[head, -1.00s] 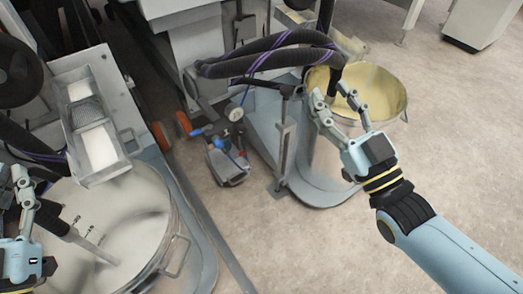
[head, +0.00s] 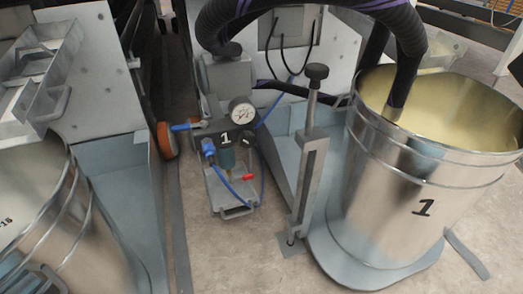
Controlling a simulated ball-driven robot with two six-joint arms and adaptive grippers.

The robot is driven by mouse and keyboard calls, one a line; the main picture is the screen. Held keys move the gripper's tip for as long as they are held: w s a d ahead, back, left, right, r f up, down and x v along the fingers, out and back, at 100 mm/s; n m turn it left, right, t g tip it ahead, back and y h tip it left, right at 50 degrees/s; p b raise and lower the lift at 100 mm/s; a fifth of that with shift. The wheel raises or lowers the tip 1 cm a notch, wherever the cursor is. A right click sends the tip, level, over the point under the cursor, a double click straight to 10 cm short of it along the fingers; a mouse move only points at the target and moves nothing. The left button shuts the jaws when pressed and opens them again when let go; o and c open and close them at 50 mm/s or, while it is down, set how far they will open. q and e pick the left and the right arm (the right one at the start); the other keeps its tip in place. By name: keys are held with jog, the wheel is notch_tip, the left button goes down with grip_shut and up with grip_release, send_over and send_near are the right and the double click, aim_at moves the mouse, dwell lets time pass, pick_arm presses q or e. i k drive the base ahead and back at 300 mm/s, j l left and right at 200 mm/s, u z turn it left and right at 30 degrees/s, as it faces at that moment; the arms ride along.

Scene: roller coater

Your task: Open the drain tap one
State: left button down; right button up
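The pump unit marked 1 (head: 225,137) stands low between two machine bases, with a round pressure gauge (head: 241,111) on top. A blue lever (head: 186,127) sticks out to its left, and a blue fitting (head: 208,148) sits on its front. A small red handle (head: 247,177) shows low on its right side, by a blue hose. No tap carries a readable name, so I cannot tell for sure which part is drain tap one.
A steel bucket marked 1 (head: 424,207) with pale yellow liquid stands at right, a dark hose hanging into it. A post with a black knob (head: 316,72) stands between pump and bucket. Another steel bucket (head: 30,190) is at left. Floor in front of the pump is clear.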

aim_at(248, 177)
jog(key=k+l, duration=0.15)
jog(key=k, duration=0.95)
